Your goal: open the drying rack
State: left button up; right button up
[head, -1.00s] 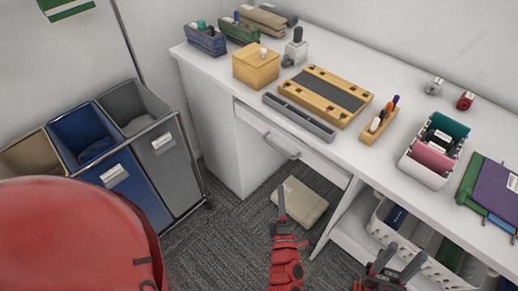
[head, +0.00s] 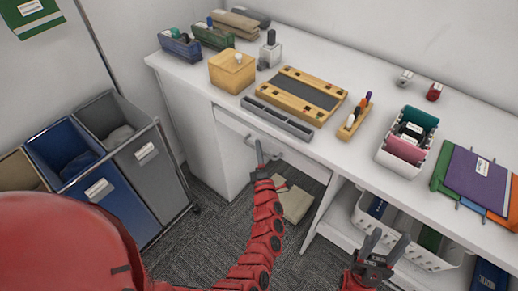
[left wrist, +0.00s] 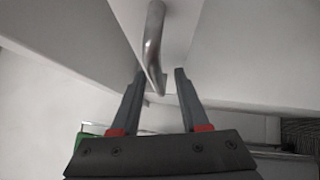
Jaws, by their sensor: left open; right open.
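Nothing in view is plainly a drying rack. A white drawer front (head: 232,122) under the desk top carries a curved metal handle (head: 279,154). My left gripper (head: 259,152) is at this handle, its fingers overlapping it in the head view. In the left wrist view, the metal handle (left wrist: 154,45) comes down to between the two open fingers (left wrist: 157,82). I cannot tell whether they touch it. The drawer looks shut. My right gripper (head: 388,241) is open and empty, low in front of the shelf under the desk.
The white desk (head: 350,155) holds a wooden board with a grey middle (head: 300,92), a grey tray (head: 277,119) and a wooden box (head: 232,72). Fabric bins (head: 105,192) stand at the left. A beige package (head: 295,204) lies on the carpet. A white basket (head: 410,248) is under the desk.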

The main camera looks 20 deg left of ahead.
pick_arm(q)
jog(key=shift+w+a, duration=0.1)
jog(key=shift+w, duration=0.05)
jog(key=shift+c, duration=0.2)
grip_shut()
dwell(1.2)
